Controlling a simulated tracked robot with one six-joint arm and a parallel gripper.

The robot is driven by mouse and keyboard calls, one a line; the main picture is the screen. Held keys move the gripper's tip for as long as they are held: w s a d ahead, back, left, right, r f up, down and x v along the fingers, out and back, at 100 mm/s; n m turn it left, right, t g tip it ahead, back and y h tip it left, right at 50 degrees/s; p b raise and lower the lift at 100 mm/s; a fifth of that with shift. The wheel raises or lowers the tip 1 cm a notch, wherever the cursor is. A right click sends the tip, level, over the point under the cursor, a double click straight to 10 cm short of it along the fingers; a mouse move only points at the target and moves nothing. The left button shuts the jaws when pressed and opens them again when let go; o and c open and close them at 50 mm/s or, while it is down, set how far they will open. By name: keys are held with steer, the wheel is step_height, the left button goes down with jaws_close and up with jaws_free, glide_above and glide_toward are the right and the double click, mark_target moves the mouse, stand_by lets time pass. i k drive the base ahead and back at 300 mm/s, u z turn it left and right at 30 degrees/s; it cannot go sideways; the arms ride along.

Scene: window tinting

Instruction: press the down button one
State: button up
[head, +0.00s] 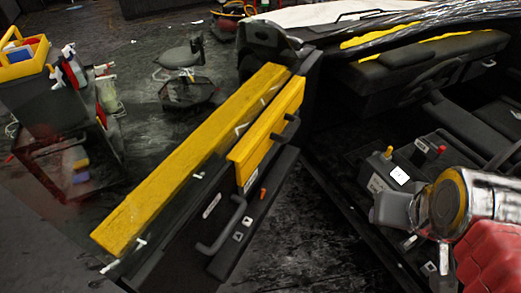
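Two small square white-marked buttons, an upper one (248,222) and a lower one (238,236), sit on the dark lower panel of the open door, beside its grey pull handle (222,230). Their markings are too small to read, so I cannot tell which is the down button one. More white-marked controls, including a white square (400,175), are on the centre console at the right.
The open door with its yellow top (190,160) crosses the middle. An orange-red piece (263,193) is on its panel. A cart with bottles and a yellow-handled caddy (35,85) stands at left. Dark floor shows between door and console.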

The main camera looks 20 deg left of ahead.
mark_target(238, 236)
steer(key=u, duration=0.95)
steer(key=i, duration=0.9)
steer(key=z, duration=0.1)
steer(key=k, duration=0.5)
steer(key=u, duration=0.05)
